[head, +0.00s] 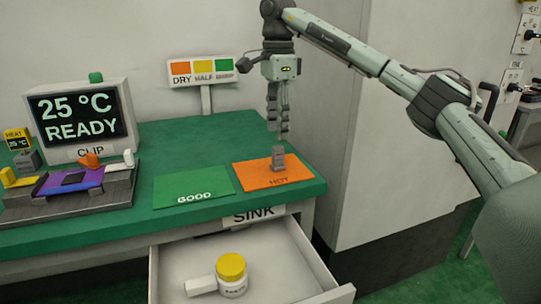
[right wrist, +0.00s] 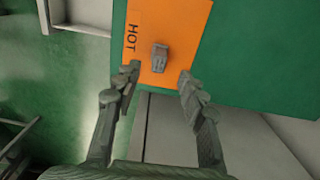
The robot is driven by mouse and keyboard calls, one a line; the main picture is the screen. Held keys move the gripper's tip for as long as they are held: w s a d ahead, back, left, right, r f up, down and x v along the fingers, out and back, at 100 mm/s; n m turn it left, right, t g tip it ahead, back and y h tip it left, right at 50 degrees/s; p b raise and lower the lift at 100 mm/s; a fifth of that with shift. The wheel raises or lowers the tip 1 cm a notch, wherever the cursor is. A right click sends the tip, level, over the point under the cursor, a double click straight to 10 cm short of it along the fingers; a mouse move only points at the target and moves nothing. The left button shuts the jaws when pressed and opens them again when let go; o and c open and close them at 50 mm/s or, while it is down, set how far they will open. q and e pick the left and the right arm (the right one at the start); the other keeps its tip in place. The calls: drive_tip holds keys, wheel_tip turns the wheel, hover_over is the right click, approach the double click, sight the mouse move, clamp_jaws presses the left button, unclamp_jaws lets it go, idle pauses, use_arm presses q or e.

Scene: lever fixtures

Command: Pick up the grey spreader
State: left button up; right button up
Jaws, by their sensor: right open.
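A small grey block, which looks like the grey spreader (head: 279,158), stands on the orange HOT mat (head: 250,174) at the right end of the green table. In the right wrist view the spreader (right wrist: 160,56) lies on the mat (right wrist: 172,20), just beyond the gap between my fingertips. My right gripper (head: 279,128) hangs pointing down above the spreader, open and empty. Its two fingers (right wrist: 158,76) are spread apart in the wrist view, with the spreader not between them. My left gripper is not in view.
A green GOOD mat (head: 193,187) lies left of the HOT mat, bare. A clip fixture (head: 70,190) and a display reading 25 °C READY (head: 80,115) stand at the left. An open drawer (head: 305,290) below holds a yellow-lidded jar (head: 231,275). A grey cabinet (head: 350,130) stands at right.

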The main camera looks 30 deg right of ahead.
sight(279, 147)
drive_tip(key=f, duration=0.7)
drive_tip(key=shift+s+d, duration=0.1)
drive_tip(key=shift+d, duration=0.1)
drive_tip(key=shift+r, duration=0.1)
clamp_jaws()
